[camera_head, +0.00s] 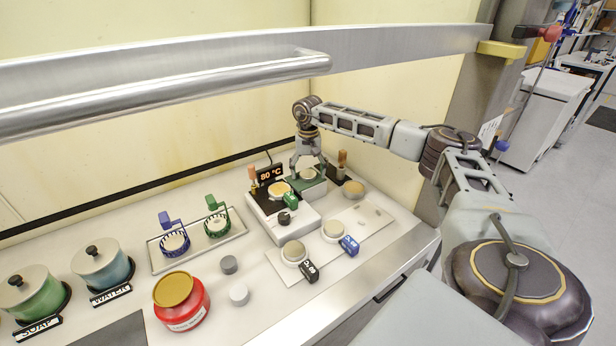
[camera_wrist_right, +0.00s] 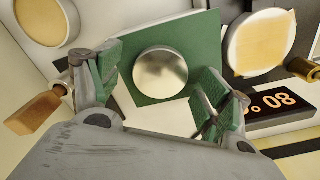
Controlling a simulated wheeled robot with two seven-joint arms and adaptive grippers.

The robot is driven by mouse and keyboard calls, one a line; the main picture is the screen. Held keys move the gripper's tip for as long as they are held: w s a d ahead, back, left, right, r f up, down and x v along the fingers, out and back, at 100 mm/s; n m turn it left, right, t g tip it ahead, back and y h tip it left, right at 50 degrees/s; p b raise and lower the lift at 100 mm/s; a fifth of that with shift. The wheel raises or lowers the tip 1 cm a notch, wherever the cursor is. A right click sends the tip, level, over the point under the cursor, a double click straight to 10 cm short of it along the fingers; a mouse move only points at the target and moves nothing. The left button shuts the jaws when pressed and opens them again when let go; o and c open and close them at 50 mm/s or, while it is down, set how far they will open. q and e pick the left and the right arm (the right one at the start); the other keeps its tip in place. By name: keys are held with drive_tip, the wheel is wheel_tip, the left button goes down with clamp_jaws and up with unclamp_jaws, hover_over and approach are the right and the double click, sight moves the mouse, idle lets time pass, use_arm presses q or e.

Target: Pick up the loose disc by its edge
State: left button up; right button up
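A round, shiny silver disc (camera_wrist_right: 162,70) lies on a flat green fixture (camera_wrist_right: 195,30) in the right wrist view. The green fixture also shows in the head view (camera_head: 312,190), under my right gripper (camera_head: 308,168), which mostly hides the disc there. In the right wrist view my right gripper (camera_wrist_right: 160,85) has its two green-padded fingers spread wide, one on each side of the disc. The disc appears between them, with visible gaps and no contact. My left gripper is in neither view.
A hot plate with an "80 °C" display (camera_head: 270,175) and a pale disc (camera_head: 279,189) stands left of the green fixture. Another disc (camera_head: 354,188) is to the right. Wooden-handled tools (camera_head: 342,160) stand close by. A metal sash bar (camera_head: 200,75) crosses above the bench.

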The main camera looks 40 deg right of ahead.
sight(308, 174)
drive_tip(key=c, duration=1.1)
drive_tip(key=shift+r, duration=0.1)
drive_tip(key=shift+r+b, duration=0.35)
drive_tip(key=shift+r, duration=4.6)
